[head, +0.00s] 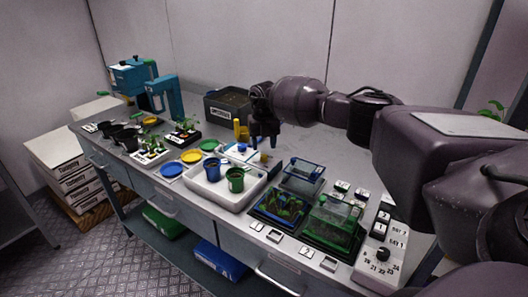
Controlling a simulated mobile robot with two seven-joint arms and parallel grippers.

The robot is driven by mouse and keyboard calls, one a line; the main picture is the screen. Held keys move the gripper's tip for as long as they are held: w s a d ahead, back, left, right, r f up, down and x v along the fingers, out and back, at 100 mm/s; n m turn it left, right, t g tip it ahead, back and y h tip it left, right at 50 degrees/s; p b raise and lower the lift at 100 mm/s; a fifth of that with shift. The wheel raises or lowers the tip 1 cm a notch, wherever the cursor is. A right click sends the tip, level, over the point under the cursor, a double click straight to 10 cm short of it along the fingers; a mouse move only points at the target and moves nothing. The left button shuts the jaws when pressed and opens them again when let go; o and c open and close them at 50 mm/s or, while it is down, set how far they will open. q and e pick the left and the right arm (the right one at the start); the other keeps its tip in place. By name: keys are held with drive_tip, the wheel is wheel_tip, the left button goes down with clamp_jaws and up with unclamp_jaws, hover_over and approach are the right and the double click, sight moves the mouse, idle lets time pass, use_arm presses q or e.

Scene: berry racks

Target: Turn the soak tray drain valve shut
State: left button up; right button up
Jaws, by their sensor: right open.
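The white soak tray (212,197) sits at the middle of the bench with a blue pot (211,172) and a green pot (235,180) in it. Just behind it are a small blue part (242,148) and a small yellow part (264,157); I cannot tell for sure which is the drain valve, or how it is turned. My right gripper (264,142) points down, open, above and close to these parts. I see nothing between its fingers, and contact cannot be made out. My left gripper is not in view.
A yellow upright object (240,130) and a dark soil bin (228,105) stand behind. Yellow, blue and green saucers lie left of the tray. Covered seedling trays (333,226) and a numbered panel (381,254) are to the right. A blue machine (162,97) stands at the far left.

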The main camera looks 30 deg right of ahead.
sight(264, 156)
wheel_tip(264, 156, up, 6)
idle(0.4)
idle(0.5)
